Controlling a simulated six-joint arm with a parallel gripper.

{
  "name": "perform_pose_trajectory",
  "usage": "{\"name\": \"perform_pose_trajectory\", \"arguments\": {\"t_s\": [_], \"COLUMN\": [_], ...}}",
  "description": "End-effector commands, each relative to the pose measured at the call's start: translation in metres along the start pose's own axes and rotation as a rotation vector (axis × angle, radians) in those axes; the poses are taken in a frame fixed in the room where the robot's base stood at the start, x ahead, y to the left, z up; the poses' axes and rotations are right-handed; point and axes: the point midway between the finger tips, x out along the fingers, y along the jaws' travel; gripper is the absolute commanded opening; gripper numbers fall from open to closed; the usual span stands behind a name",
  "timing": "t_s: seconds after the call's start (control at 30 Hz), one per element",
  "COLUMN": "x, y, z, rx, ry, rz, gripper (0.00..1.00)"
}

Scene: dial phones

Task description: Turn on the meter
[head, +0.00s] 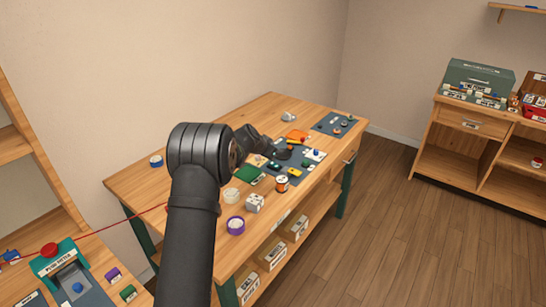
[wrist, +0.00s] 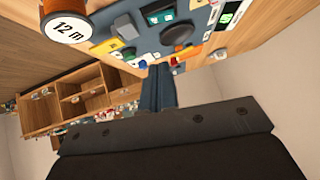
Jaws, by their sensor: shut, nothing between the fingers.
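I cannot tell for sure which object is the meter. In the wrist view a white-edged device with a green lit patch (wrist: 229,17) lies at the upper right; its markings are too small to read. A dark round knob-like part (wrist: 177,35) sits on a blue-grey mat (wrist: 146,47), just beyond my gripper. My gripper (wrist: 161,68) is shut and empty, with its fingertips pointing at the mat's area; contact cannot be told. In the head view my gripper (head: 283,153) is over the workbench's dark mat (head: 287,173), partly hidden by my own arm.
The wooden workbench (head: 133,187) holds several small items around the mat: an orange object (head: 297,136), a purple-rimmed roll (head: 236,226), a white box (head: 255,203) and an orange-banded spool (head: 282,184). The spool's "12 m" face (wrist: 68,28) shows close by. A second dark mat (head: 335,124) lies behind.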

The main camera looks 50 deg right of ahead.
Motion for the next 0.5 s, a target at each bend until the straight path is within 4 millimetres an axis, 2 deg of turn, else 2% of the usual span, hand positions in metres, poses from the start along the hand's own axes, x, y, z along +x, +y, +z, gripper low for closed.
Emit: {"name": "perform_pose_trajectory", "arguments": {"t_s": [0.03, 0.2, 0.5], "x": [-0.009, -0.029, -0.041], "y": [0.000, 0.002, 0.002], "z": [-0.001, -0.001, 0.000], "rx": [0.000, 0.000, 0.001], "ry": [0.001, 0.001, 0.001], "rz": [-0.001, 0.000, 0.000], "gripper": [0.00, 0.00, 0.00]}}
